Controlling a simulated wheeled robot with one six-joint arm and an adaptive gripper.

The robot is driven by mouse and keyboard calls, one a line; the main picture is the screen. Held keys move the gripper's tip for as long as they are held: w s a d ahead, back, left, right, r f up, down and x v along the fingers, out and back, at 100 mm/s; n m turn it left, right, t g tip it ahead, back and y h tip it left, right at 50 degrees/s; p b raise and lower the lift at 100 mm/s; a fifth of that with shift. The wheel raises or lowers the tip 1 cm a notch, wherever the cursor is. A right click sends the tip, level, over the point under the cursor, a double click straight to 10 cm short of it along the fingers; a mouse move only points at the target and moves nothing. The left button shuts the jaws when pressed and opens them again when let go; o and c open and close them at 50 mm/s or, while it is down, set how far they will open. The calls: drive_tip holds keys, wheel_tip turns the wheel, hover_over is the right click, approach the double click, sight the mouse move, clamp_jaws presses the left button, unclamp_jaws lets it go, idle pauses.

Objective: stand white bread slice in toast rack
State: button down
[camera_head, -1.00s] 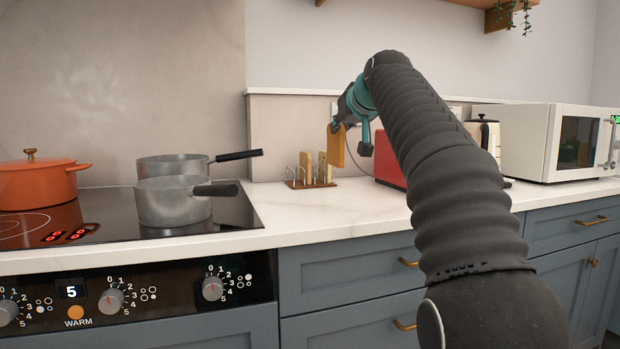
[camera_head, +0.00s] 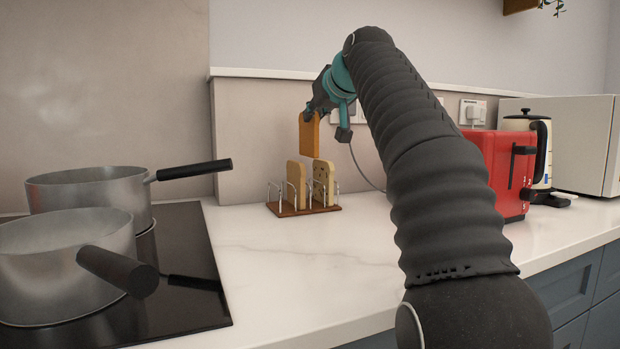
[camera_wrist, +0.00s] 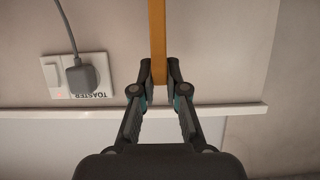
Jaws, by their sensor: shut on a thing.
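My gripper (camera_head: 313,110) is shut on the top of a golden-brown bread slice (camera_head: 309,134), which hangs upright. In the wrist view the slice (camera_wrist: 158,40) shows edge-on between the fingertips (camera_wrist: 160,78). The toast rack (camera_head: 290,211), a brown wooden base with thin metal loops, stands on the worktop. In the head view the held slice is above the rack, roughly over the gap between two slices standing in it. One is plain and pale (camera_head: 296,184); the other has dark specks (camera_head: 324,182). Depth between held slice and rack is hard to tell.
Two metal saucepans (camera_head: 90,190) stand on the black hob (camera_head: 185,285) at left, handles pointing right. A red toaster (camera_head: 490,170), a cream kettle (camera_head: 541,150) and a white microwave (camera_head: 585,140) are at right. The worktop (camera_head: 250,255) before the rack is clear.

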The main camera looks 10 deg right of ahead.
sight(317, 149)
wheel_tip(317, 149, down, 8)
drive_tip(key=b, duration=0.3)
drive_tip(key=shift+r, duration=0.1)
drive_tip(key=shift+f+b, duration=0.35)
drive_tip(key=shift+b, duration=0.1)
drive_tip(key=shift+f, duration=0.3)
drive_tip(key=c, duration=1.2)
unclamp_jaws()
drive_tip(key=shift+r, duration=0.15)
drive_tip(key=shift+r, duration=0.3)
drive_tip(key=v, duration=1.2)
drive_tip(key=shift+r+p, duration=0.3)
drive_tip(key=shift+p, duration=0.05)
